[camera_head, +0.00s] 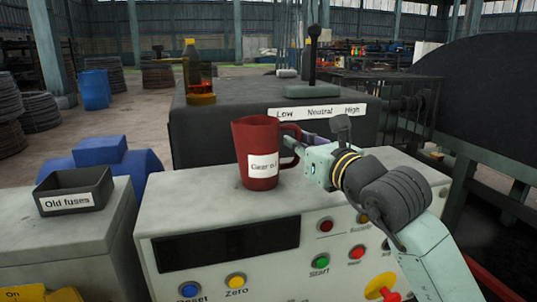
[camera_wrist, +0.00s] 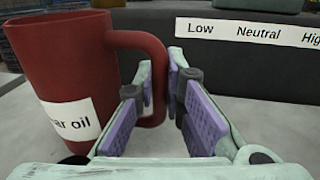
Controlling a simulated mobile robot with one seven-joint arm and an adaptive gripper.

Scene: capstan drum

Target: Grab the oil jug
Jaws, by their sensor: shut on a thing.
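The oil jug (camera_head: 262,150) is a dark red jug with a white label that reads as gear oil in part. It stands upright on top of the white control panel. Its handle is on the right side. In the wrist view the jug (camera_wrist: 65,65) fills the left side, with the handle curving to the right. My gripper (camera_wrist: 163,90) is shut on the handle, one purple-padded finger on each side of it. In the head view my gripper (camera_head: 293,148) reaches the handle from the right, and its fingertips are partly hidden.
The control panel (camera_head: 165,210) has buttons and a dark display on its front. A dark box with a lever (camera_head: 312,60) and a Low, Neutral, High label stands behind. A yellow-topped bottle (camera_head: 191,62) is on that box. An Old fuses bin (camera_head: 75,190) sits at left.

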